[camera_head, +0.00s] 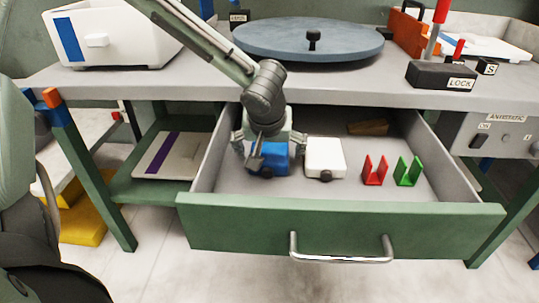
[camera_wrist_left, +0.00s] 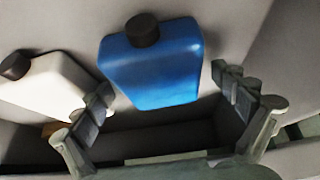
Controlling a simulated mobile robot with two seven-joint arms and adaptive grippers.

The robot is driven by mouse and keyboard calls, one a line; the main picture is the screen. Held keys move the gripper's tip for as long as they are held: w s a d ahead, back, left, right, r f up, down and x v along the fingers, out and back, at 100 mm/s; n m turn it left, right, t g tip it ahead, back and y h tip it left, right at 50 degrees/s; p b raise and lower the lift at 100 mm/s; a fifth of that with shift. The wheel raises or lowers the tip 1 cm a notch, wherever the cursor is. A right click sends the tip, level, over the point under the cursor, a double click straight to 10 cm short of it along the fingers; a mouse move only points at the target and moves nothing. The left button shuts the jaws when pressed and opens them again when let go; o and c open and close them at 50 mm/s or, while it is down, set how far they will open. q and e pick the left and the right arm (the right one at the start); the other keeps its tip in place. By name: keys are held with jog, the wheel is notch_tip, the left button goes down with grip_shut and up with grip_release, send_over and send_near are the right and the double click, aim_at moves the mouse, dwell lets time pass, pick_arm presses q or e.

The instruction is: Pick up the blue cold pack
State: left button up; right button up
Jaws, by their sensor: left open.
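The blue cold pack (camera_head: 268,160) lies in the open green drawer (camera_head: 340,222), at its left part, with its dark cap toward the drawer front. My left gripper (camera_head: 263,150) is over it and partly hides it in the head view. In the left wrist view the blue cold pack (camera_wrist_left: 160,68) shows between the two spread fingers of my left gripper (camera_wrist_left: 165,100). The fingers are open and gaps show beside the pack. I cannot tell whether either finger touches it. My right gripper is not in view.
A white pack (camera_head: 324,157) lies just right of the blue one. Red (camera_head: 375,170) and green (camera_head: 408,171) clips stand farther right, and a brown block (camera_head: 368,127) sits at the back. The grey worktop (camera_head: 370,92) overhangs the drawer's back.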

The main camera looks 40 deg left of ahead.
pick_arm(q)
jog(key=c, duration=1.4)
jog(key=shift+c, duration=0.5)
jog(key=shift+r, duration=0.1)
